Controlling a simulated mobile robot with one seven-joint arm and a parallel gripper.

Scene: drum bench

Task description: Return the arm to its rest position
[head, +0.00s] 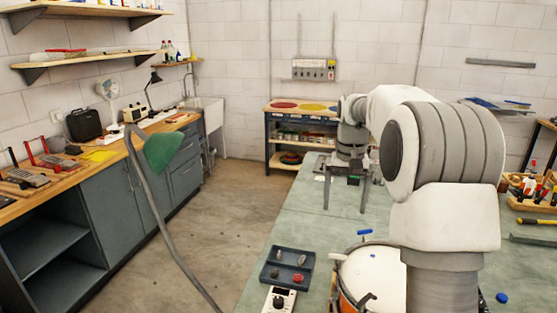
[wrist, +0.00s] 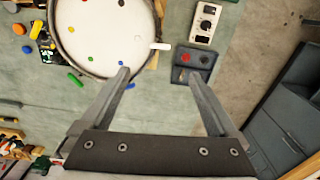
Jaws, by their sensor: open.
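My arm stands over the green-grey bench (head: 300,225) in the head view, folded with its wrist pointing down. My gripper (head: 345,198) hangs above the bench top, its fingers apart and nothing between them. In the wrist view my gripper (wrist: 158,80) also shows open and empty, with bare bench between and below the fingers. The fingertips lie near the drum (wrist: 105,30) and the dark tray (wrist: 192,62) in that picture, but I see no contact.
The drum (head: 372,272) carries small coloured pieces on its white head. The dark tray (head: 287,267) and a white meter box (head: 280,299) stand left of it. Crates of tools (head: 535,190) lie at the right.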

